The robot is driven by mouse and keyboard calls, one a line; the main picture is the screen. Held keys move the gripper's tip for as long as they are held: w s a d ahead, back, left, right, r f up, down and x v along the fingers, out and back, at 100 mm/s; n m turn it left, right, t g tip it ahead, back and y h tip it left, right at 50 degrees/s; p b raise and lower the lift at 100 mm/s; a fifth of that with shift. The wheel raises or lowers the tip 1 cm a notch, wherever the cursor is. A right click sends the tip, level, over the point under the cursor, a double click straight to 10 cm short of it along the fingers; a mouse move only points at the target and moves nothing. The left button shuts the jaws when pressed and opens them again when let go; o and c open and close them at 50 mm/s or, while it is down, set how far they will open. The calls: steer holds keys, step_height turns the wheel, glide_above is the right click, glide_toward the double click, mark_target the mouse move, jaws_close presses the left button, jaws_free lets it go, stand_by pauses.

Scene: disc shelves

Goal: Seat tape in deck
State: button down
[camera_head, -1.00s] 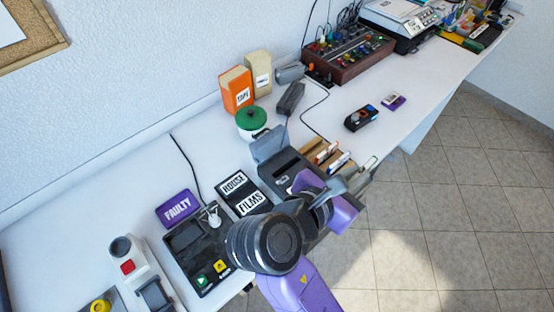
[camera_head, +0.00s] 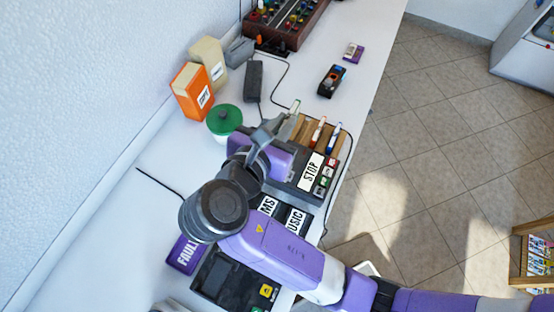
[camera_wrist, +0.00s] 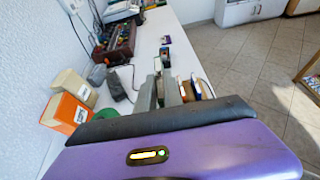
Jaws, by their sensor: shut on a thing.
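The dark deck (camera_head: 330,193) is in the head view, with a white STOP label (camera_head: 311,171) and small red and green buttons at its right. My arm and hand cover its left part, so its slot and lid are hidden. My gripper (camera_head: 272,126) is over the deck's back side, its grey fingers close together. In the wrist view the grey fingers (camera_wrist: 164,88) stand beyond the purple hand.
A green-lidded pot (camera_head: 224,120) and an orange box (camera_head: 192,92) are at the left. A black device (camera_head: 332,80) and a small purple item (camera_head: 353,52) lie farther back. Labelled slots (camera_head: 297,220) are in front.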

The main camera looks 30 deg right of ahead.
step_height(320, 180, down, 18)
steer(key=shift+r+b, duration=0.25)
steer(key=shift+b, duration=0.8)
steer(key=c, duration=1.5)
jaws_free()
steer(key=shift+f, duration=0.1)
steer(key=shift+s+a+r, duration=0.2)
steer(key=shift+a+r, duration=0.1)
steer(key=v, duration=1.1)
steer(key=shift+s+a+r, duration=0.1)
